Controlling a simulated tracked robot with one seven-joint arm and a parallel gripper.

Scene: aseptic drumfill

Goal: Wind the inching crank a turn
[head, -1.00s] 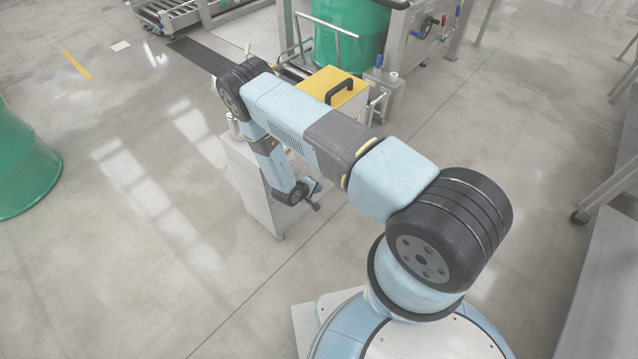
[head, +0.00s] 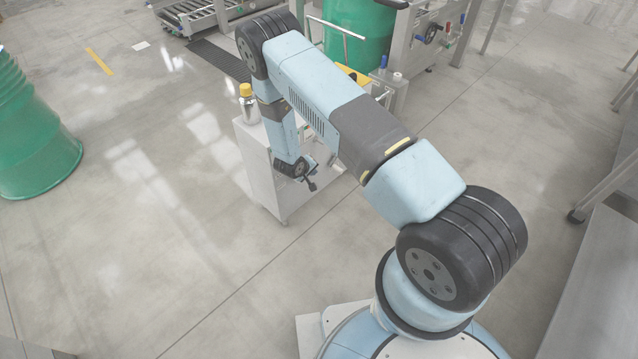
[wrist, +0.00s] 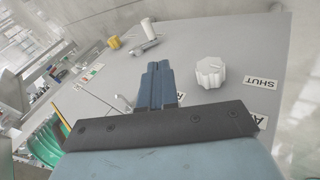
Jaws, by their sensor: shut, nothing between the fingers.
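In the wrist view, the fingers of my gripper (wrist: 160,84) are shut together and empty, over a grey panel face (wrist: 215,40). Beyond the fingertips is a small crank-like part (wrist: 145,46) with a pale upright grip (wrist: 148,26); this looks like the inching crank, apart from my fingers. A white fluted knob (wrist: 210,72) is right of the fingers, beside a "SHUT" label (wrist: 261,83). In the head view, my gripper (head: 311,184) is beside the pale cabinet (head: 262,180); the crank cannot be made out there.
A yellow part (wrist: 114,42) and a thin metal lever (wrist: 123,103) are left of the fingers in the wrist view. Green drums stand at left (head: 35,135) and behind (head: 360,35). Open floor lies left of the cabinet.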

